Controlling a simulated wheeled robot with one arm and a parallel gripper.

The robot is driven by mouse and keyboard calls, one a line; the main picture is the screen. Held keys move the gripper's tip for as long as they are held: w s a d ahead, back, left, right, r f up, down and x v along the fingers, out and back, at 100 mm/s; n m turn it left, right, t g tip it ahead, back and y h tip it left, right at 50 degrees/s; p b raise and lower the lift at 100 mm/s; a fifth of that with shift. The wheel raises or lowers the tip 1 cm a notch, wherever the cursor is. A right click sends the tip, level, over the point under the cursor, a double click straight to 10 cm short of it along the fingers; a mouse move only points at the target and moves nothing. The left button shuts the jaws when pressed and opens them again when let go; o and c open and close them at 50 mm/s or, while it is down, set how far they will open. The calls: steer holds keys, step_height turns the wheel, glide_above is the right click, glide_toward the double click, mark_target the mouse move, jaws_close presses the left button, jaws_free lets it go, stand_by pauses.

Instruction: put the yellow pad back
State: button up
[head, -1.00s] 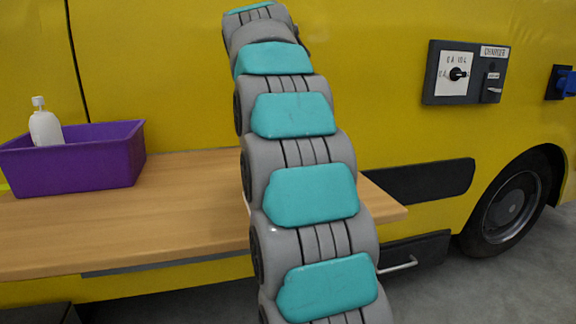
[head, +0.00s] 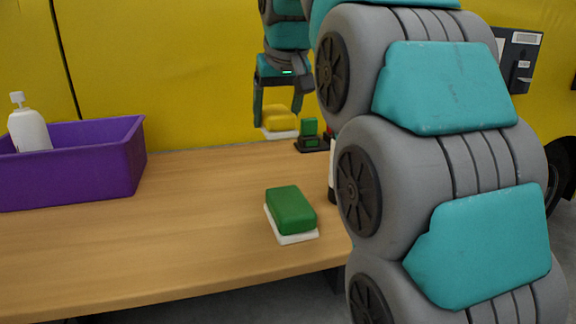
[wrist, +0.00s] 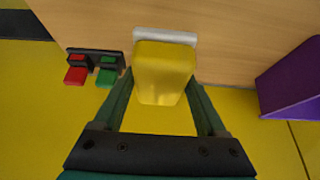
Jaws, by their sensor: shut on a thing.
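The yellow pad (head: 279,116), with a white layer on its underside, is between the fingers of my gripper (head: 278,112), near the back edge of the bench. My gripper is shut on it. The pad looks held up off the wood, though the gap is hard to judge. In the wrist view the yellow pad (wrist: 163,72) sits between both fingers of my gripper (wrist: 163,95), its white layer (wrist: 165,36) facing away from the palm.
A green pad (head: 290,209) on a white base lies on the wooden bench (head: 170,235). A small dark holder (head: 310,147) has red and green blocks. A purple bin (head: 70,165) with a white bottle (head: 29,130) stands left. My arm hides the bench's right part.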

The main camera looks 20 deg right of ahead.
mark_target(283, 127)
steer(key=shift+f, duration=4.7)
steer(key=shift+f, duration=0.15)
steer(key=o, duration=1.1)
steer(key=v, duration=1)
steer(key=shift+r, duration=0.3)
steer(key=shift+v, duration=0.9)
steer(key=shift+s, duration=0.15)
